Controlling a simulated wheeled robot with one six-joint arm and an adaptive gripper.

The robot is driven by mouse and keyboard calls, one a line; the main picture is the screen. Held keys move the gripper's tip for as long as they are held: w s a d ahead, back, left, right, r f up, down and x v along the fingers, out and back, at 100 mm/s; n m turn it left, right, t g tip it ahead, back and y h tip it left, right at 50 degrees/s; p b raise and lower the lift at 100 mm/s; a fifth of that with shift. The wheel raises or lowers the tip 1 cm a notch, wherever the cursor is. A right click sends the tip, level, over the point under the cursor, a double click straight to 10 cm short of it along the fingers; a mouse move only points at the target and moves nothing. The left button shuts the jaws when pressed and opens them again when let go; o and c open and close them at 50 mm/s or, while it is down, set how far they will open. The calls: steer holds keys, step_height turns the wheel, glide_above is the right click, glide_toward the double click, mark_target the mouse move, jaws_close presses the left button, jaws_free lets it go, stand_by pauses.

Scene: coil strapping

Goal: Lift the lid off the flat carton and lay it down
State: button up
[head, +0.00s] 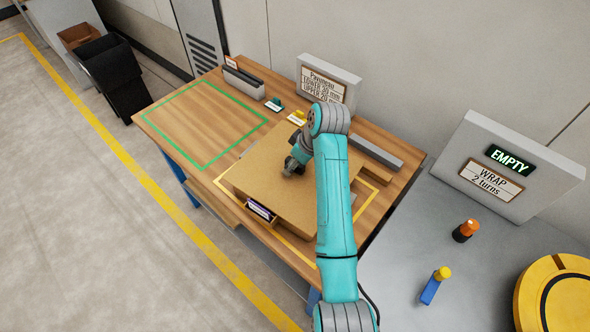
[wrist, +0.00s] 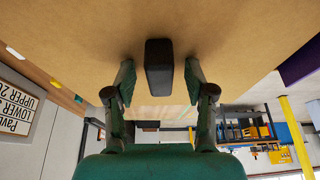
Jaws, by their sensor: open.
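The flat carton sits inside the yellow outline on the wooden table, mostly hidden under its brown lid (head: 258,178). The lid also fills the upper part of the wrist view (wrist: 70,40). A black block-shaped handle (wrist: 159,68) stands on the lid. My gripper (head: 294,165) is at the lid, with its fingers open on both sides of the handle. In the wrist view a gap shows between each finger and the handle. My arm hides the right part of the lid in the head view.
A green outlined area (head: 205,125) on the table's left is empty.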

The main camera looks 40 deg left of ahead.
jaws_close()
